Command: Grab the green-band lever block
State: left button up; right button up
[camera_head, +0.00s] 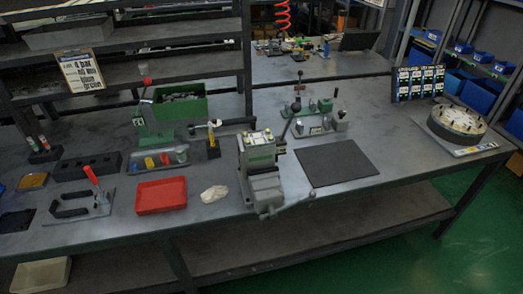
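Two small grey lever blocks stand on the bench behind the dark mat, a left one (299,127) and a right one (340,122) with an upright dark-tipped lever. Green parts show close to them, but the blocks are too small and dark for me to tell which carries a green band. A long black-knobbed lever rises in front of the left block and partly covers it. Neither of my grippers is in view.
A grey vise-like fixture (262,172) with a protruding handle stands at the front edge. A dark mat (336,163) lies to its right. A red tray (161,195), a green bin (181,109) and a toggle clamp (96,190) occupy the left. A round fixture (457,121) stands at right.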

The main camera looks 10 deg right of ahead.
aim_at(263, 154)
jog(key=i+l+u, duration=0.2)
jog(key=i+l, duration=0.2)
jog(key=l, duration=0.15)
jog(key=l+u, duration=0.45)
jog(key=l, duration=1.5)
